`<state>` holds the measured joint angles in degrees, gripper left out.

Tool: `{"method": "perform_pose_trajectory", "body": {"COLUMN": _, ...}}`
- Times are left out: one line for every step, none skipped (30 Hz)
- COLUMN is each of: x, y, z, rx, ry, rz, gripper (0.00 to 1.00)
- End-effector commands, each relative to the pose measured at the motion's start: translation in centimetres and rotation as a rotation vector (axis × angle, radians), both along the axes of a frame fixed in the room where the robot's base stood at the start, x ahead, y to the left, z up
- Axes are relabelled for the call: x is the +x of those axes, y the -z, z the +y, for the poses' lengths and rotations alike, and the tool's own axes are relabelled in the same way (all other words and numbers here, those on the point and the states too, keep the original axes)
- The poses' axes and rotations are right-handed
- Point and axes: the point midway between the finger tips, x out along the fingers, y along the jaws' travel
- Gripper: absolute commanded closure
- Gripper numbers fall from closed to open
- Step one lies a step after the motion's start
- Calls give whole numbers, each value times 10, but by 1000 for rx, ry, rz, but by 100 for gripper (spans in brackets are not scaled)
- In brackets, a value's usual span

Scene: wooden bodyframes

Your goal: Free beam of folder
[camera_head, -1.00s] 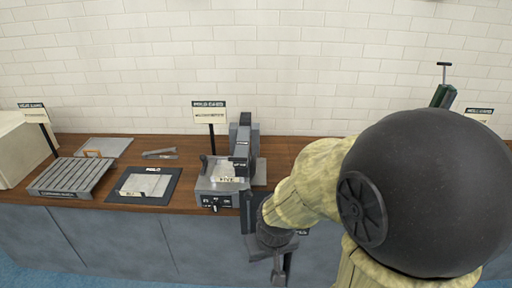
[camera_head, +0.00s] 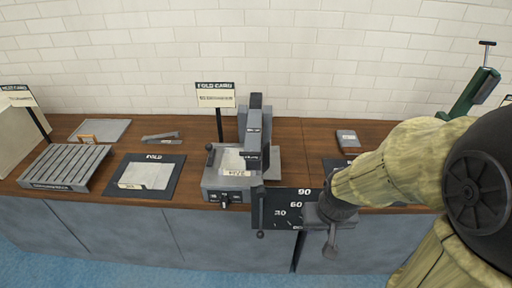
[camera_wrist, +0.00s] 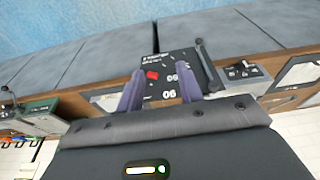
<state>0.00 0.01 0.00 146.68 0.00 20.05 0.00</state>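The folder is a grey machine (camera_head: 230,190) on the counter, under a "FOLD CARD" sign. A dark upright arm (camera_head: 254,135) rises at its back, and a pale card with a label (camera_head: 235,165) lies on its bed. A black angle panel (camera_head: 284,207) marked with numbers hangs at its front right. I cannot tell which part is the beam. My gripper (camera_head: 332,240) is in front of the counter, just right of the panel. In the wrist view my gripper's fingers (camera_wrist: 160,92) are apart with nothing held; the panel (camera_wrist: 170,72) with a red mark shows beyond them.
A slatted grey rack (camera_head: 65,166), a black mat (camera_head: 120,188) with a pale sheet and a small grey tool (camera_head: 162,137) lie left of the folder. The counter has bare wood between folder and arm.

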Motion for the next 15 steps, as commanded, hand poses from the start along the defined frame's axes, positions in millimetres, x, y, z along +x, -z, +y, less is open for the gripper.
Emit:
{"method": "perform_pose_trajectory", "body": {"x": 0, "y": 0, "z": 0, "rx": 0, "ry": 0, "rz": 0, "gripper": 64}}
{"method": "perform_pose_trajectory", "body": {"x": 0, "y": 0, "z": 0, "rx": 0, "ry": 0, "rz": 0, "gripper": 64}}
{"method": "perform_pose_trajectory", "body": {"x": 0, "y": 0, "z": 0, "rx": 0, "ry": 0, "rz": 0, "gripper": 64}}
{"method": "perform_pose_trajectory", "body": {"x": 0, "y": 0, "z": 0, "rx": 0, "ry": 0, "rz": 0, "gripper": 60}}
{"method": "perform_pose_trajectory", "body": {"x": 0, "y": 0, "z": 0, "rx": 0, "ry": 0, "rz": -1, "gripper": 54}}
{"method": "perform_pose_trajectory", "body": {"x": 1, "y": 0, "z": 1, "rx": 1, "ry": -1, "rz": -3, "gripper": 46}}
{"method": "perform_pose_trajectory", "body": {"x": 2, "y": 1, "z": 2, "rx": 2, "ry": -1, "rz": -7, "gripper": 40}}
{"method": "perform_pose_trajectory", "body": {"x": 4, "y": 1, "z": 3, "rx": 3, "ry": -3, "rz": -13, "gripper": 34}}
{"method": "perform_pose_trajectory", "body": {"x": 7, "y": 2, "z": 6, "rx": 7, "ry": -6, "rz": -24, "gripper": 26}}
{"method": "perform_pose_trajectory", "body": {"x": 11, "y": 4, "z": 8, "rx": 10, "ry": -9, "rz": -36, "gripper": 20}}
{"method": "perform_pose_trajectory", "body": {"x": 16, "y": 5, "z": 11, "rx": 14, "ry": -13, "rz": -51, "gripper": 15}}
{"method": "perform_pose_trajectory", "body": {"x": 23, "y": 7, "z": 16, "rx": 21, "ry": -17, "rz": -76, "gripper": 15}}
{"method": "perform_pose_trajectory", "body": {"x": 29, "y": 9, "z": 21, "rx": 27, "ry": -20, "rz": -97, "gripper": 15}}
{"method": "perform_pose_trajectory", "body": {"x": 35, "y": 11, "z": 26, "rx": 34, "ry": -23, "rz": -121, "gripper": 15}}
{"method": "perform_pose_trajectory", "body": {"x": 45, "y": 14, "z": 34, "rx": 43, "ry": -27, "rz": -157, "gripper": 15}}
